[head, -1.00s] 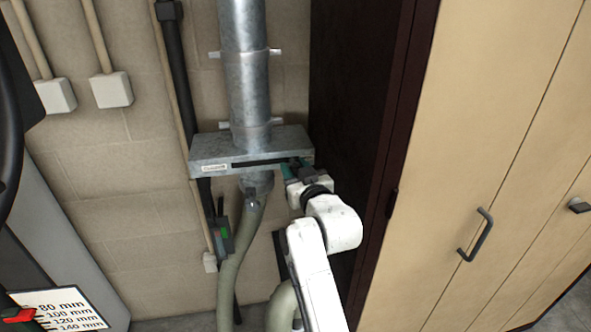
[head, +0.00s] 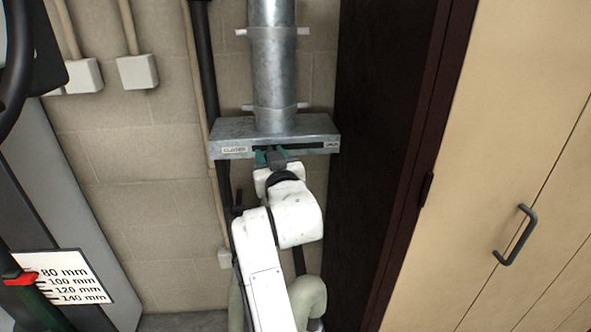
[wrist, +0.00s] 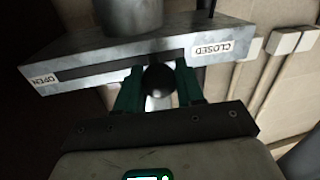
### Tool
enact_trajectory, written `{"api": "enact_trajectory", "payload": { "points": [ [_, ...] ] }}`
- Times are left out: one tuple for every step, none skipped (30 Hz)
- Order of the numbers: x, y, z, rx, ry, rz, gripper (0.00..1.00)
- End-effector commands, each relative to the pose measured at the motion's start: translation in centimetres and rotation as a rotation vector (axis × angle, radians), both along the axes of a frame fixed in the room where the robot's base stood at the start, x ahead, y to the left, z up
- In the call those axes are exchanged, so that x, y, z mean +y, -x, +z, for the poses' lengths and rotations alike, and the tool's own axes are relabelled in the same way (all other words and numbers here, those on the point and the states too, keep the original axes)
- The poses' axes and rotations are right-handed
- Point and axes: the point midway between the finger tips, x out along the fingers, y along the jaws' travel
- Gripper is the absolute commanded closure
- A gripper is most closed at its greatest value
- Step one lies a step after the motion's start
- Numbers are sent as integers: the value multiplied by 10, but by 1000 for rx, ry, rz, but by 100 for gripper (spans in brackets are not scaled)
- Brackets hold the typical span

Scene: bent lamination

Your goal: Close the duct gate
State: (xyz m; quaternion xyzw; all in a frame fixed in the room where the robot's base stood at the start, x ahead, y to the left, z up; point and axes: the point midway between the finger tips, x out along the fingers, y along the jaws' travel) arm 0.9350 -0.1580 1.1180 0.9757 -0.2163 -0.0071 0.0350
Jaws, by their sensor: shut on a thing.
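The duct gate is a flat grey metal housing (head: 228,136) on the round duct (head: 275,70), with a dark slot along its front. A CLOSED label (head: 234,149) is at the slot's left end and an OPEN label (head: 331,145) at its right; the wrist view shows them reversed. My gripper (head: 270,157) is at the slot's left part, near the CLOSED label. In the wrist view its green fingers are shut on a dark round knob (wrist: 160,79) in front of the slot. The slot's end behind the fingers is partly hidden.
A dark tall panel (head: 385,130) and beige cabinet doors (head: 480,180) with a handle (head: 516,236) stand to the right. A black pipe (head: 201,60) and wall boxes (head: 138,71) are on the left. A hose (head: 308,298) hangs below, partly behind my arm.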

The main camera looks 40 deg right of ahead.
Motion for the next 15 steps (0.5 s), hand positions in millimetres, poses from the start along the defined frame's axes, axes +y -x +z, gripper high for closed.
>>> {"api": "enact_trajectory", "payload": {
  "points": [
    [7, -5, -5, 0, -2, 2, 100],
    [10, -7, -5, 1, -1, 2, 100],
    [12, -9, -4, 1, -1, 1, 100],
    [14, -10, -3, 1, -2, 0, 100],
    [15, -11, -3, 1, -2, 0, 100],
    [17, -11, -2, 1, -2, 0, 100],
    [17, -12, -1, 2, -2, 0, 100],
    [18, -12, -1, 2, -2, 1, 100],
    [18, -12, -1, 3, -1, 1, 100],
    [18, -12, 0, 3, -1, 1, 100],
    [19, -12, 0, 3, -1, 2, 100],
    [19, -12, 0, 3, -1, 2, 100],
    [19, -13, 0, 3, -1, 3, 100],
    [19, -13, 0, 3, -1, 3, 100],
    [19, -13, 0, 3, -1, 4, 100]
  ]
}}
